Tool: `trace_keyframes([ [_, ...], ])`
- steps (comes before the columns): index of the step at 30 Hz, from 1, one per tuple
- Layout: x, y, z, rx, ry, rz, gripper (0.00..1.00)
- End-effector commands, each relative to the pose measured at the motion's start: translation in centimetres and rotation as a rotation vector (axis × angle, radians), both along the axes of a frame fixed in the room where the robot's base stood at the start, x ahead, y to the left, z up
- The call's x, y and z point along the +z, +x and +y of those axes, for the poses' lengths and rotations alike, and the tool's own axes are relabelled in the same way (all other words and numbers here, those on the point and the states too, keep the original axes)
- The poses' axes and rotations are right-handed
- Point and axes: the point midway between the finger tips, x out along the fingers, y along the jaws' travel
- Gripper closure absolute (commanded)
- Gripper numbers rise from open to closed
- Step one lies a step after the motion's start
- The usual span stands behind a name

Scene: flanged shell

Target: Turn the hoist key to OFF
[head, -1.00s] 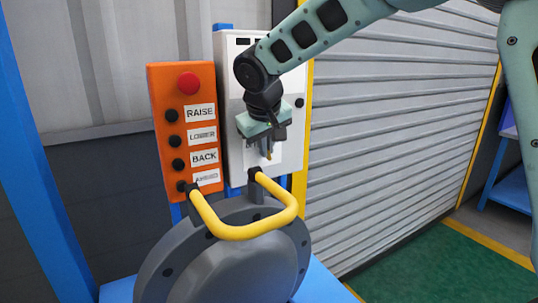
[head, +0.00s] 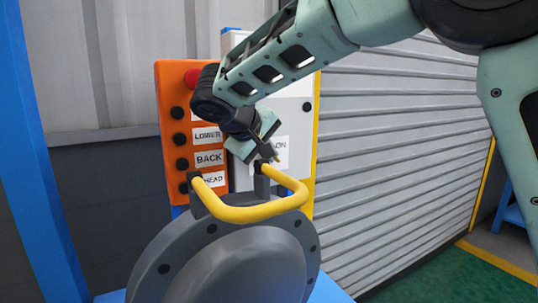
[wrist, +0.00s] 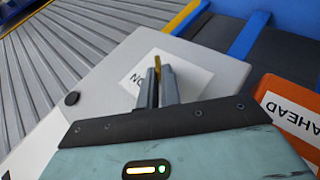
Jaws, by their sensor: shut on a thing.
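The hoist key is a small brass-yellow piece between my fingertips in the wrist view (wrist: 158,62). It sits in front of a white label (wrist: 190,75) on the pale switch panel (wrist: 120,75). "ON" shows on that label, and in the head view the label (head: 282,153) is partly behind my gripper. My gripper (head: 272,157) is shut on the key, its body tilted to the upper left. Both fingers (wrist: 161,78) also show in the wrist view. Most of the key is hidden by the fingers, and I cannot read its exact angle.
An orange button box (head: 168,120) with LOWER, BACK and AHEAD labels stands close left of my wrist. A yellow handle (head: 250,212) on a grey flanged shell (head: 225,265) lies just below my gripper. A ribbed shutter (head: 400,150) is to the right.

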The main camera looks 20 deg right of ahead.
Motion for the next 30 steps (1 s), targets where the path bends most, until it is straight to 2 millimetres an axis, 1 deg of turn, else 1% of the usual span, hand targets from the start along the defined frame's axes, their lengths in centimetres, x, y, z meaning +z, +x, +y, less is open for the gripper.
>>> trace_keyframes([
  [9, 0.0, 0.0, 0.0, -0.001, -0.002, 0.002, 1.00],
  [10, 0.0, 0.0, 0.0, -0.001, -0.001, 0.002, 0.86],
  [11, 0.0, 0.0, 0.0, -0.001, -0.001, 0.002, 0.78],
  [12, 0.0, 0.0, 0.0, -0.001, -0.001, 0.002, 0.73],
  [20, 0.0, 0.0, 0.0, 0.000, -0.001, 0.001, 0.73],
  [23, 0.3, -0.2, 0.3, 0.001, -0.001, 0.001, 0.73],
  [26, 1.1, -0.8, 1.0, 0.001, 0.000, -0.001, 0.73],
  [30, 3.0, -2.3, 2.7, 0.004, 0.002, -0.003, 0.73],
])
